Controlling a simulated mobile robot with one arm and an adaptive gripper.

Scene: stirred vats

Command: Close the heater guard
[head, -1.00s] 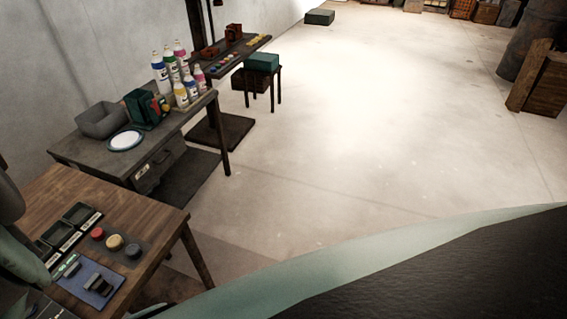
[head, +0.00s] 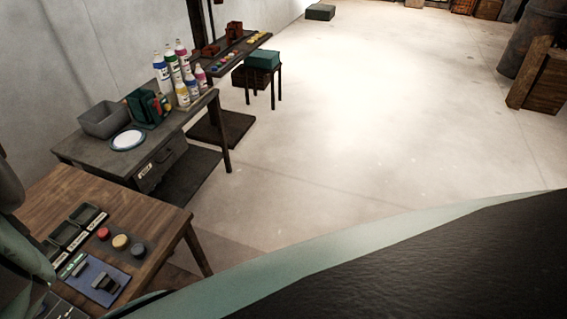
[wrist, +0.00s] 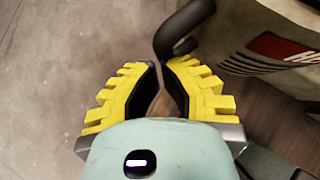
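In the wrist view my gripper (wrist: 160,72) has yellow ribbed fingers with dark inner pads. A narrow gap shows between the pads, and nothing is seen held there. A dark curved bar (wrist: 183,28) lies just beyond the fingertips, slightly right; I cannot tell whether they touch. Beside it at the upper right is a worn pale housing (wrist: 240,42) with a red label (wrist: 280,47), its white lettering cut off by the frame edge. I cannot tell for sure which part is the heater guard or how far open it is. The head view shows neither guard nor fingertips.
In the head view a wooden table (head: 150,215) at lower left bears dark trays, round buttons (head: 121,241) and a blue panel (head: 98,284). Behind it a grey table (head: 85,150) holds a bin, a plate and several bottles. Open floor (head: 360,130) lies to the right.

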